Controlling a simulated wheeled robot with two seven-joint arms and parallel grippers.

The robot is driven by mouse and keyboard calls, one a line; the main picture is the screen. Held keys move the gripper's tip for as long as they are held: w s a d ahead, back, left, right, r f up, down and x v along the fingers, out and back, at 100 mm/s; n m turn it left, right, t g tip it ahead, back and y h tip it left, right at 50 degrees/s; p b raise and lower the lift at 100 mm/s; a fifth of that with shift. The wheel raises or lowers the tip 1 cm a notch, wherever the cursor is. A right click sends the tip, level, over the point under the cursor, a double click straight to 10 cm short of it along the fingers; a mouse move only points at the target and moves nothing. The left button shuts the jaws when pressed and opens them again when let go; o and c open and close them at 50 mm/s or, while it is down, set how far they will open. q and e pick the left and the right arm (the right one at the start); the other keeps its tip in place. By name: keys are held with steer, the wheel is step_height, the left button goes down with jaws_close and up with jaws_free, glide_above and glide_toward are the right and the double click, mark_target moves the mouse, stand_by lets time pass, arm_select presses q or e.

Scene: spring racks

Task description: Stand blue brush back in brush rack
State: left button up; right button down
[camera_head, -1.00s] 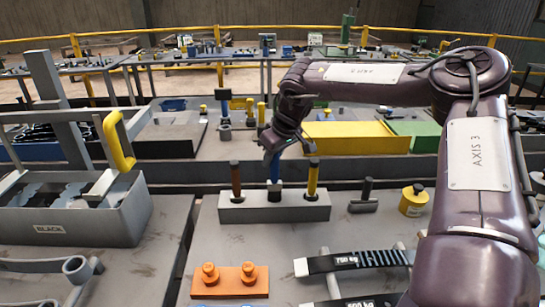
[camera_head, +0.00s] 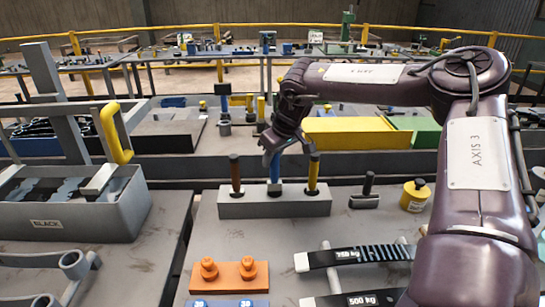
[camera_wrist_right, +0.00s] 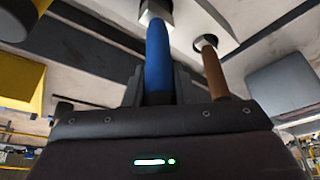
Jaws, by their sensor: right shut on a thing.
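My right gripper (camera_head: 273,155) is shut on the blue brush (camera_head: 274,173) and holds it roughly upright over the middle of the pale brush rack (camera_head: 240,208). The blue handle (camera_wrist_right: 158,62) rises between the fingers in the right wrist view, with a metal ferrule at its far end. I cannot tell how deep its lower end sits in the middle slot. A brown-handled brush (camera_head: 235,174) stands in the left slot and a yellow-handled brush (camera_head: 313,175) in the right slot. The brown handle (camera_wrist_right: 213,72) also shows beside the blue one in the wrist view. My left gripper is not in view.
A small dark-handled block (camera_head: 366,193) and a yellow weight (camera_head: 415,195) stand right of the rack. An orange block (camera_head: 229,276) with two knobs lies in front. A grey bin (camera_head: 75,215) with a yellow handle is at left. Bare tabletop lies between rack and orange block.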

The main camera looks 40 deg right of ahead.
steer(key=shift+f+b, duration=1.25)
steer(key=shift+f, duration=0.2)
steer(key=c, duration=0.6)
jaws_free()
steer(key=shift+c, duration=0.2)
steer(key=shift+r, duration=0.1)
steer(key=shift+r+p, duration=2.05)
steer(key=shift+r, duration=1.4)
